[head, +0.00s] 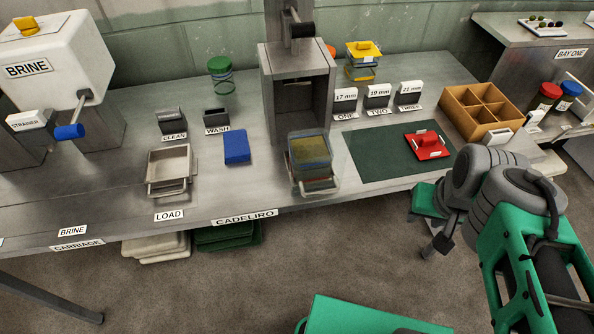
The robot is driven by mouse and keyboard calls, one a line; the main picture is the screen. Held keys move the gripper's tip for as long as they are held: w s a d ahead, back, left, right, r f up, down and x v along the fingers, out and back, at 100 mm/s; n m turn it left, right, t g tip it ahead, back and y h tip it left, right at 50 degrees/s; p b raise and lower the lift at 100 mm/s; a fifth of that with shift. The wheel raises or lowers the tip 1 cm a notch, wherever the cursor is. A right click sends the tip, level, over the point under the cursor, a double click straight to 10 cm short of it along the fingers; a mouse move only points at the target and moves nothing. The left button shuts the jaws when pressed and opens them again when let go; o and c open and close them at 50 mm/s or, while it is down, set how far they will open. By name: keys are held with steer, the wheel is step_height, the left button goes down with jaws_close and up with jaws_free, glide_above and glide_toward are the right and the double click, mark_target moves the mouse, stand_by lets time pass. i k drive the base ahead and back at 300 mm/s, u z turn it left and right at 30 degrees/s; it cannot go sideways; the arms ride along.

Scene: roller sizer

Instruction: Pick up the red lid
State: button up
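The red lid (428,145) lies flat on the dark green mat (375,153), near the mat's right side. It has a raised red handle in its middle and small white marks at its edges. My arm comes in from the lower right. The end of my arm, with a dark part that looks like my gripper (444,240), is below and to the right of the lid, in front of the bench edge and apart from the lid. Its fingers are too small and dark to tell whether they are open or shut.
A wooden divided box (484,109) stands right of the lid. Size blocks (377,97) stand behind the mat. The mat's left part is bare.

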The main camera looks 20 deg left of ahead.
mark_target(426, 145)
steer(key=u, duration=2.9)
steer(key=k, duration=0.55)
steer(key=z, duration=1.5)
steer(key=i, duration=0.5)
steer(key=k, duration=1)
steer(key=z, duration=1.25)
steer(key=i, duration=1.05)
steer(key=u, duration=0.55)
